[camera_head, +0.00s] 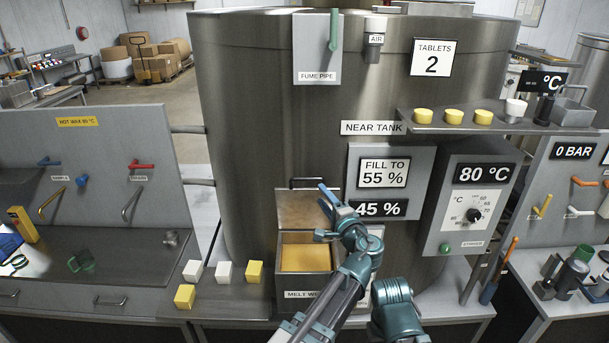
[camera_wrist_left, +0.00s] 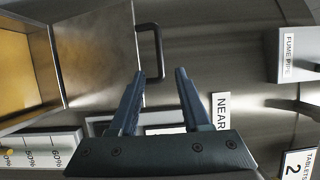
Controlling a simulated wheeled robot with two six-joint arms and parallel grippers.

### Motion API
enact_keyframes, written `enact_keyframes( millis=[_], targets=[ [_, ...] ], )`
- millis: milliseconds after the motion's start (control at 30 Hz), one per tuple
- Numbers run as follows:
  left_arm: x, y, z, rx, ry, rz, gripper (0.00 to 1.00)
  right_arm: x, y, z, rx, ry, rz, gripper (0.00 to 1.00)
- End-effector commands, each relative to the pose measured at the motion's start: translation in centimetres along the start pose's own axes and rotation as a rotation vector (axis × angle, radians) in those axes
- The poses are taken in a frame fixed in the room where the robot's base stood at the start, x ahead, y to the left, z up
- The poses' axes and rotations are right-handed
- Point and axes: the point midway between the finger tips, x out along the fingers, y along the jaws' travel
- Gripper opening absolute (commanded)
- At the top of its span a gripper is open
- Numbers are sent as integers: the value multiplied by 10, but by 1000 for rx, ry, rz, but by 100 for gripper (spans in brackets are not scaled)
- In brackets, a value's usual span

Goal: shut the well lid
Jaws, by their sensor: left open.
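The melt well (camera_head: 303,285) is a steel box with yellow wax inside, in front of the near tank. Its lid (camera_head: 300,205) stands raised at the back, open, with a black handle (camera_head: 303,182) at its upper edge. My left gripper (camera_head: 320,212) is open and empty, right in front of the lid, with one fingertip near the handle's right end. The left wrist view shows the lid (camera_wrist_left: 100,55) and the handle (camera_wrist_left: 161,50), whose near end appears between the open fingertips (camera_wrist_left: 160,74). I cannot tell whether they touch. My right gripper is not in view.
White and yellow cubes (camera_head: 224,271) sit on the bench left of the well. A shelf (camera_head: 440,125) with yellow tablets juts out at upper right. The dial panel (camera_head: 472,200) is right of the well. A fume pipe panel (camera_head: 317,60) is above.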

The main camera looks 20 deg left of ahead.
Motion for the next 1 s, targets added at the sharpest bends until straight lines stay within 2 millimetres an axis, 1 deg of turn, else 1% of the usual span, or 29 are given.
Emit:
enact_keyframes(
  millis=[167,500,633,800,1000],
  targets=[
    [19,0,-1,-1,-3,2,47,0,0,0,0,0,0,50],
    [89,1,0,-2,-5,2,47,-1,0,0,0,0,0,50],
    [110,1,0,-2,-4,2,47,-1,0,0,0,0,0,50],
    [129,1,0,-2,-3,3,47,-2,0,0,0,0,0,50],
    [137,1,1,-2,-3,3,47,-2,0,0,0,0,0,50]
  ],
)
